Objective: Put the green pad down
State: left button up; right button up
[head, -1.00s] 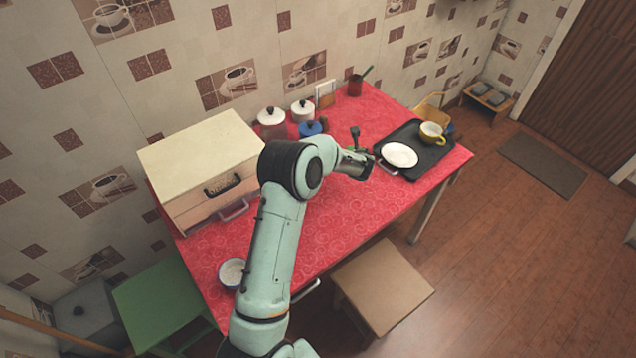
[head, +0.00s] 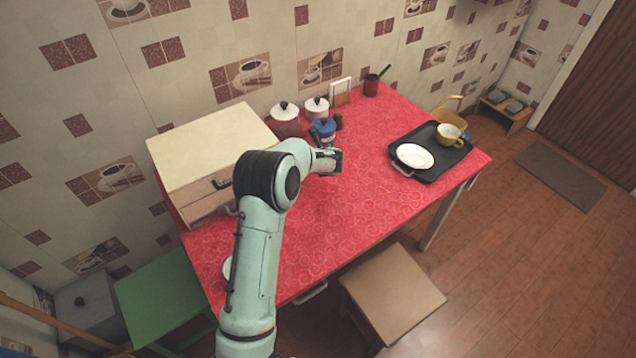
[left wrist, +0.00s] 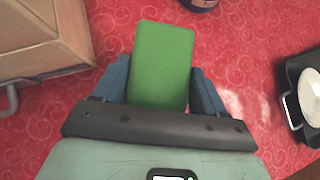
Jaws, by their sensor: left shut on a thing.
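The green pad (left wrist: 161,66) shows in the left wrist view as a flat green rectangle between two blue fingers. My left gripper (left wrist: 160,88) is shut on it, with the pad reaching out past the fingertips. In the head view my left gripper (head: 328,162) is over the red tablecloth (head: 365,215), just in front of the blue jar. The pad is hidden there behind my arm and gripper. I cannot tell whether the pad touches the cloth. My right gripper is not in view.
A wooden bread box (head: 215,150) stands left of the gripper. The blue jar (head: 323,130) and lidded pots (head: 286,122) are behind. A black tray (head: 435,172) with a white plate (head: 415,156) and yellow cup (head: 449,135) is at right. The cloth between gripper and tray is clear.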

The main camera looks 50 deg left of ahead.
aim_at(318, 184)
pick_arm(q)
notch_tip(318, 184, down, 8)
jog(key=shift+w+f+b, duration=0.15)
jog(key=shift+f+b, duration=0.1)
jog(key=shift+b, duration=0.6)
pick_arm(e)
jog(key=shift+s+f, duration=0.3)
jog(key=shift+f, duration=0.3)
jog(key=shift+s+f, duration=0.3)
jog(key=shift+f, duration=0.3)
pick_arm(q)
jog(key=shift+f, duration=0.2)
jog(key=o, duration=1.1)
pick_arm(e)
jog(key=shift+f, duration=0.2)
pick_arm(q)
jog(key=shift+r, duration=0.25)
jog(key=v, duration=1.2)
jog(key=shift+b, duration=0.3)
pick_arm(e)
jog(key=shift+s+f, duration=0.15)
pick_arm(q)
jog(key=shift+d+f, duration=0.1)
jog(key=shift+f, duration=0.05)
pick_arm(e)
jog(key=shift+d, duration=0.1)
